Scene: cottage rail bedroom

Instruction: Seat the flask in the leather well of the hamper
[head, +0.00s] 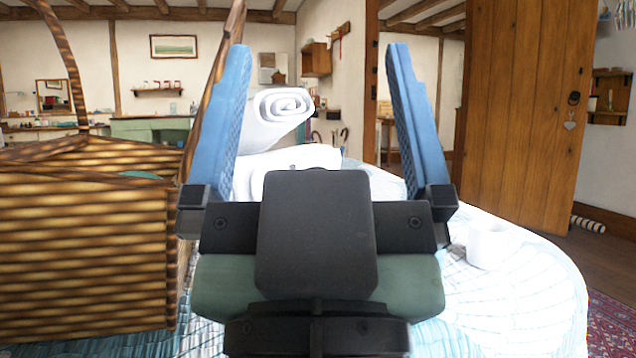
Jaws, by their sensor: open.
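The wicker hamper (85,255) stands at the left on the bed, with a tall curved handle. Its side wall faces me, and a small teal patch (147,175) shows at its top edge. The leather well is hidden. My gripper (318,55) is in the middle of the view, right of the hamper. Its two blue fingers are wide apart and point up and away, with nothing seen held between them. A matte green rounded cylinder (215,287) lies across behind the black gripper body. No other flask shows.
White rolled bedding (285,110) lies beyond my gripper, seen between the fingers. A white mug (487,246) stands on the pale striped bed cover (530,285) at the right. The bed is clear around the mug. A wooden door (520,110) stands behind at the right.

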